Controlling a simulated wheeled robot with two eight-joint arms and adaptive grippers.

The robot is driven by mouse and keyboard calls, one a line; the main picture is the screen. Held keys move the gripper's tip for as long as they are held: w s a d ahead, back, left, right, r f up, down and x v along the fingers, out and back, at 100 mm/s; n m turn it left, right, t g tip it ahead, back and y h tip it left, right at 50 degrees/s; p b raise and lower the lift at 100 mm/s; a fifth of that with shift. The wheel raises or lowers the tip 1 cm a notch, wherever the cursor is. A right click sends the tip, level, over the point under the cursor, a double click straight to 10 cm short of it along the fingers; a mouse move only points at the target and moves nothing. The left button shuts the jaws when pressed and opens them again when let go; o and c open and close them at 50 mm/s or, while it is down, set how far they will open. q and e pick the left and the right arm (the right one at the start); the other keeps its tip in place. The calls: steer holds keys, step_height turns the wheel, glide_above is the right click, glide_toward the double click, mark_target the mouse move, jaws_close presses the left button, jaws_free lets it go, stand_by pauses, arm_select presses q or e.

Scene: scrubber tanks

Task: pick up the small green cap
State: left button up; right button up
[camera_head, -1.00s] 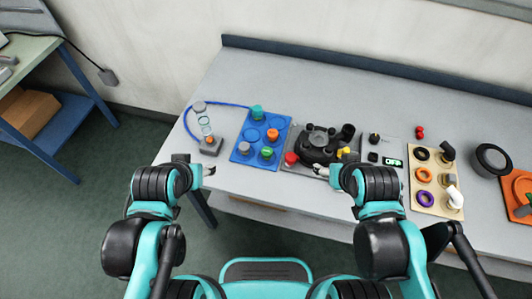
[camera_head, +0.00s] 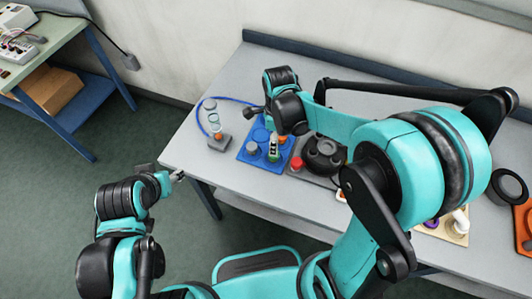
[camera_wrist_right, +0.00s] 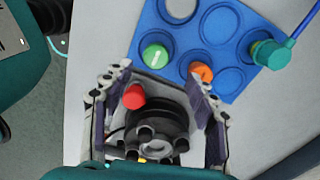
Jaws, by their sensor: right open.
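The small green cap (camera_wrist_right: 155,56) with a pale stripe sits in a round recess of the blue tray (camera_wrist_right: 225,85). My right gripper (camera_wrist_right: 152,85) is open, its fingers spread either side of the picture. The green cap shows just beyond and between the fingertips, and nothing is held. In the head view my right arm reaches over the blue tray (camera_head: 245,155), and the green cap (camera_head: 273,156) is partly covered. My left gripper (camera_head: 178,175) hangs near the table's front left edge, away from the tray; its jaw state is unclear.
An orange cap (camera_wrist_right: 202,70) is close to the green one, towards the right fingertip. A teal cap (camera_wrist_right: 268,55) carries a blue hose. A grey cap (camera_head: 252,148) also sits in the tray.

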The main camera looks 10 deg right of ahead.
steer(key=f+b, duration=0.1)
steer(key=f, duration=0.1)
steer(key=f+b, duration=0.1)
steer(key=f, duration=0.2)
steer(key=f+b, duration=0.1)
steer(key=f, duration=0.1)
steer(key=shift+s+a+f, duration=0.2)
steer(key=shift+a+f, duration=0.1)
steer(key=shift+f, duration=0.05)
steer(key=c, duration=1)
